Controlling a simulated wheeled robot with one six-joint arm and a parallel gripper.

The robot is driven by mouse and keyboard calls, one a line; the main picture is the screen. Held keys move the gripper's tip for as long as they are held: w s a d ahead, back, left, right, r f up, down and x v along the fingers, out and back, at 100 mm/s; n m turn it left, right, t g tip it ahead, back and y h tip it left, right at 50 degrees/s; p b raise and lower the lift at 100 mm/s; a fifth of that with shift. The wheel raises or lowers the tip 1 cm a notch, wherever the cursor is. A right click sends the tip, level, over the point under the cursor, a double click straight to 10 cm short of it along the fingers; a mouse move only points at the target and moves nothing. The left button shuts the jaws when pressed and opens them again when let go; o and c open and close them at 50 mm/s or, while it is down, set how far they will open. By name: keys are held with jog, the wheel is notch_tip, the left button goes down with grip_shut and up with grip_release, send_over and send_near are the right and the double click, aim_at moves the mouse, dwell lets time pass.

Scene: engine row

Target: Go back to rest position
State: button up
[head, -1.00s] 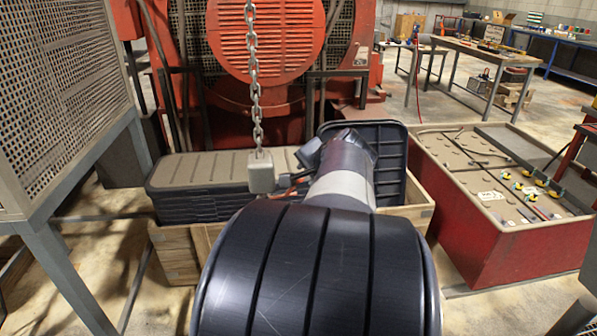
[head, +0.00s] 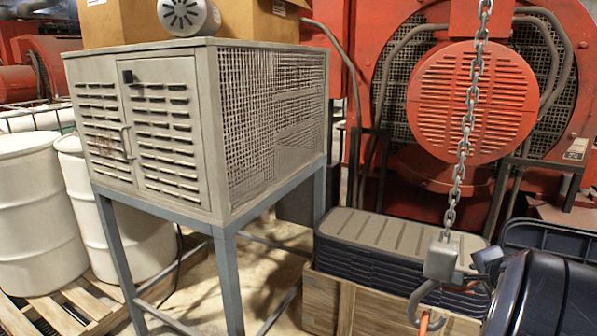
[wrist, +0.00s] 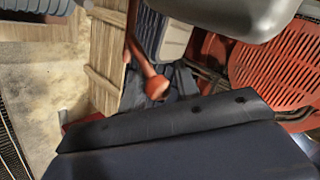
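My arm (head: 548,295) shows as a dark, rounded link at the lower right of the head view. It is cut off by the frame edge. My gripper's fingertips cannot be made out in the head view. In the wrist view, a dark edge with small holes (wrist: 170,122) fills the lower part and a smooth grey shape (wrist: 225,15) covers the top; both look like parts of me. I see nothing clearly held. Close to my arm in the head view, a steel hook (head: 424,300) hangs under a grey block (head: 441,258) on a chain (head: 464,150).
A wooden crate (head: 345,304) with stacked dark trays (head: 385,262) stands below the chain. A louvred cabinet on legs (head: 205,130) stands left of it, with white drums (head: 35,215) on a pallet further left. A red engine (head: 470,100) stands behind. Bare floor shows under the cabinet.

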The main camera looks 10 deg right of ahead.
jog(key=shift+w+d+f, duration=0.25)
jog(key=shift+w+f, duration=0.1)
jog(key=shift+f, duration=0.15)
jog(key=shift+r, duration=0.15)
jog(key=v, duration=1.1)
jog(key=b+x, duration=0.1)
jog(key=x, duration=1)
jog(key=shift+f, duration=0.35)
jog(key=shift+s+d, duration=0.1)
